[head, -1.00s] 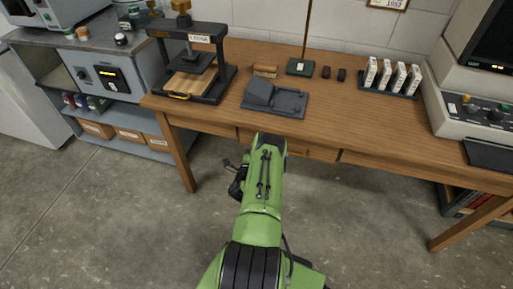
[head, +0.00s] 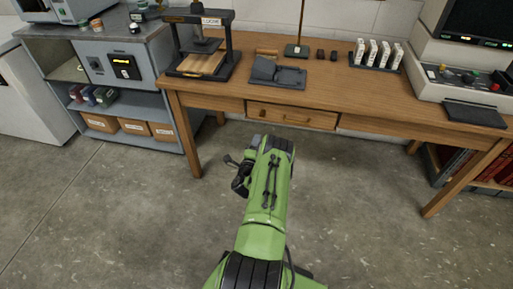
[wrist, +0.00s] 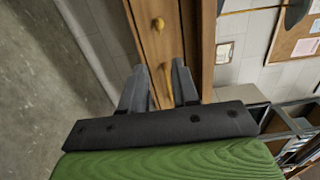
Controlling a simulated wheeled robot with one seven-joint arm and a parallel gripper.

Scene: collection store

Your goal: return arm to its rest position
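My gripper (wrist: 159,80) shows in the wrist view with its two grey fingers apart and nothing between them. Behind the fingers is the wooden desk front with round brass-coloured knobs, seen sideways. In the head view my green arm reaches forward over the floor, in front of the wooden desk (head: 375,100). Its far end lies below the desk's drawer (head: 292,116) in the picture. The gripper's fingers cannot be made out clearly in the head view.
The desk bears a small press (head: 203,48), a grey device (head: 275,73), a rack of white boxes (head: 376,58) and a console (head: 470,82). A grey shelf unit (head: 145,90) stands at the left. The concrete floor (head: 380,235) around my arm is clear.

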